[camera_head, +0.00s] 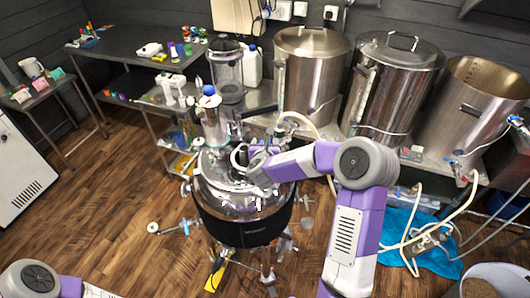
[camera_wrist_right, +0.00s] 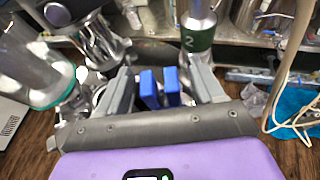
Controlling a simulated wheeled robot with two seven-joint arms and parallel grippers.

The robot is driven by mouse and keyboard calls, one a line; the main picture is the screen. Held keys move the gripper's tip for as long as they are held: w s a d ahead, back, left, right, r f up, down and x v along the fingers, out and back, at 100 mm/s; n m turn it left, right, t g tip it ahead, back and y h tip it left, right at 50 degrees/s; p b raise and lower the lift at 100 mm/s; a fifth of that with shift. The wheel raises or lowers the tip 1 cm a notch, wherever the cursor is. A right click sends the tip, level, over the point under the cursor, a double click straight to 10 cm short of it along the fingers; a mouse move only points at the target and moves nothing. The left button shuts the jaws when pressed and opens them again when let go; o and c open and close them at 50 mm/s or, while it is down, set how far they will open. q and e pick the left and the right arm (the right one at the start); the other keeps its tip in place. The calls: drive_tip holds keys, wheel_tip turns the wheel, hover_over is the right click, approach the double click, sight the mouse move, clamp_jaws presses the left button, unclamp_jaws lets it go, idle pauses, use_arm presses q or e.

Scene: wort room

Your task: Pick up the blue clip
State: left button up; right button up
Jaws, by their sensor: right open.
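The blue clip (camera_wrist_right: 172,84) shows in the right wrist view as two upright blue pieces side by side. It lies between the two grey fingers of my right gripper (camera_wrist_right: 161,76), with a gap on each side. The gripper is open, and its fingers spread around the clip. In the head view my right gripper (camera_head: 247,158) is over the lid of the steel vessel (camera_head: 243,198); I cannot make out the clip there. My left gripper is out of view; only part of my left arm shows at the bottom left.
Large steel pots (camera_head: 393,85) stand behind. Hoses and a blue cloth (camera_head: 420,240) lie to the right. Wood floor (camera_head: 100,200) is clear on the left.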

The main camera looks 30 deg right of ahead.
drive_tip(key=c, duration=1.1)
